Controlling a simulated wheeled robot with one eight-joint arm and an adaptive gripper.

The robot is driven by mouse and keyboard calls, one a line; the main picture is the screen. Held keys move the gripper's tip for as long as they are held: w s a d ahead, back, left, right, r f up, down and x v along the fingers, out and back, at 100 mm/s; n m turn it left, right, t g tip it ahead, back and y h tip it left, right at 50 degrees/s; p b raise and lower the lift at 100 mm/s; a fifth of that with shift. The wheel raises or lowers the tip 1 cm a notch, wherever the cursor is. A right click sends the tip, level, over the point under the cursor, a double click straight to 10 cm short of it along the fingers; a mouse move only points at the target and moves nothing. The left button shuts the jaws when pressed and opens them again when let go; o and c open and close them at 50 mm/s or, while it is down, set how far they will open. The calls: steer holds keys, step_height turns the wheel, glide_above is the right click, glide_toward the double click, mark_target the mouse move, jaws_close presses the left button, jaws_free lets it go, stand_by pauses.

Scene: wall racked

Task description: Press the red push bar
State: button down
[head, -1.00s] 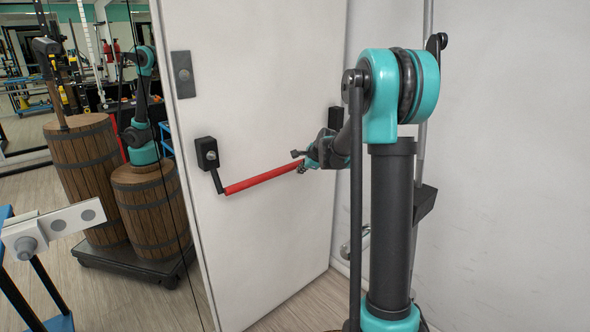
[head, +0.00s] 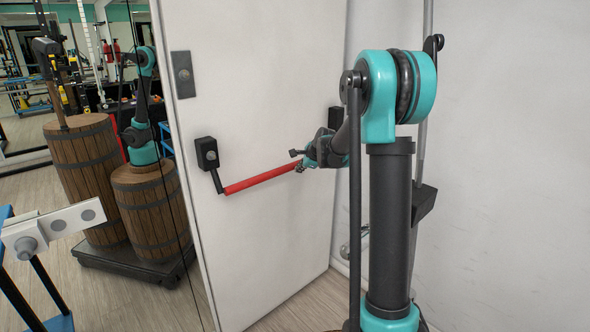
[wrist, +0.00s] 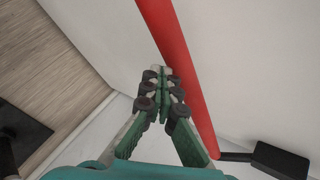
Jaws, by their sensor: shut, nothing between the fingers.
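The red push bar (head: 258,180) runs across a white door (head: 240,100) in the head view, with a black end mount at its left. My gripper (head: 303,163) is at the right part of the bar; my arm hides the bar beyond it. In the wrist view the red bar (wrist: 182,65) runs diagonally from the top, and my gripper (wrist: 160,73) is shut and empty, its fingertips right beside the bar. I cannot tell whether they touch it. A black mount (wrist: 278,158) shows at the bar's lower end.
Wooden barrels (head: 150,210) stand on a dark platform to the left of the door. A white wall (head: 510,150) is close on the right. A white bracket on a blue frame (head: 55,225) is at the near left. Wood floor (head: 290,303) shows below the door.

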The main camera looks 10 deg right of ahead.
steer(key=shift+w+a, duration=0.65)
steer(key=shift+w, duration=0.1)
stand_by(1.1)
stand_by(0.3)
steer(key=shift+s+d, duration=0.5)
steer(key=shift+s, duration=0.2)
steer(key=shift+s+d, duration=0.5)
steer(key=shift+s, duration=0.15)
steer(key=s+d, duration=0.1)
steer(key=s, duration=0.1)
steer(key=s+d, duration=0.2)
stand_by(1.8)
